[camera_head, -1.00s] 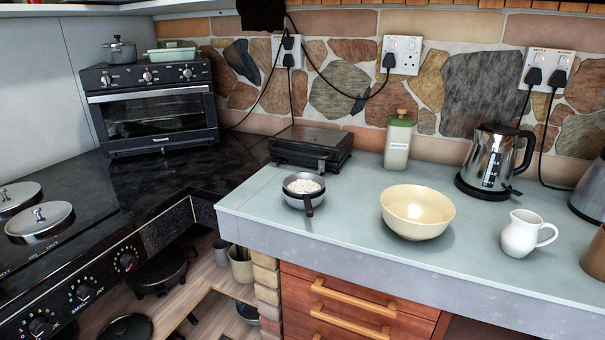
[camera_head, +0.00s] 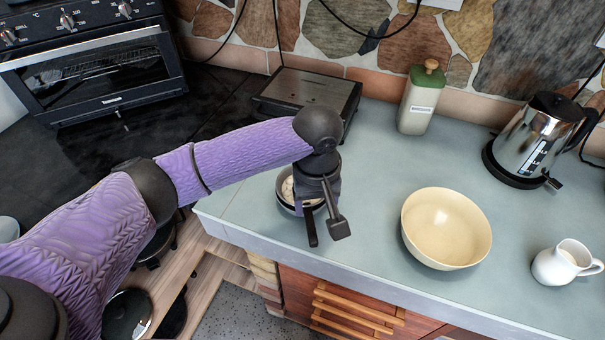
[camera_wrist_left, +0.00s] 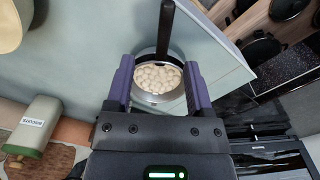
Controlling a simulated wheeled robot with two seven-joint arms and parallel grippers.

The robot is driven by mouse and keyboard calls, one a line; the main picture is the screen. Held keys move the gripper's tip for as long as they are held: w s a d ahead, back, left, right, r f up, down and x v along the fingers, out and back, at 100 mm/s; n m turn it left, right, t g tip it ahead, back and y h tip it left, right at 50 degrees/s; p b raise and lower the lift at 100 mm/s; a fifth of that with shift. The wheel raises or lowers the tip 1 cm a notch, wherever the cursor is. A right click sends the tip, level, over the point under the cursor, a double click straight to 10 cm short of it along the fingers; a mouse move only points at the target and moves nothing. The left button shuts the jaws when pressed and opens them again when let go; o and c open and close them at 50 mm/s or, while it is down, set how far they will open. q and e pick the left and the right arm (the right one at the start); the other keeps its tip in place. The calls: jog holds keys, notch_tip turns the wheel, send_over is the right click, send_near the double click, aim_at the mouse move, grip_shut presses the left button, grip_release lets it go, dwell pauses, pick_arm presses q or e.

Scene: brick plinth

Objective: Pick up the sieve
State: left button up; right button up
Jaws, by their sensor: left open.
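The sieve (camera_head: 285,187) is a small round metal pan with pale lumps inside and a dark handle. It sits at the counter's left end, apparently in or on a grey bowl, with the handle pointing to the front edge. My left gripper (camera_head: 319,198) is over it and hides much of it in the head view. In the left wrist view the sieve (camera_wrist_left: 158,97) lies between the two open purple fingers of my left gripper (camera_wrist_left: 160,68), and the handle extends upward in the picture. I cannot tell whether the fingers touch it. My right gripper is out of view.
A cream bowl (camera_head: 446,228) stands to the right, with a white jug (camera_head: 566,262) and a kettle (camera_head: 535,140) beyond. A green-lidded canister (camera_head: 420,100) and a dark flat appliance (camera_head: 307,97) stand behind. The counter (camera_head: 374,200) is clear between sieve and bowl.

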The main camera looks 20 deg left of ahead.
aim_at(311, 226)
pick_arm(q)
jog(key=shift+w+a, duration=0.2)
jog(key=shift+a, duration=0.1)
notch_tip(311, 226, down, 9)
jog(key=b, duration=0.3)
jog(key=shift+a+f, duration=0.1)
jog(key=shift+f, duration=0.05)
grip_shut()
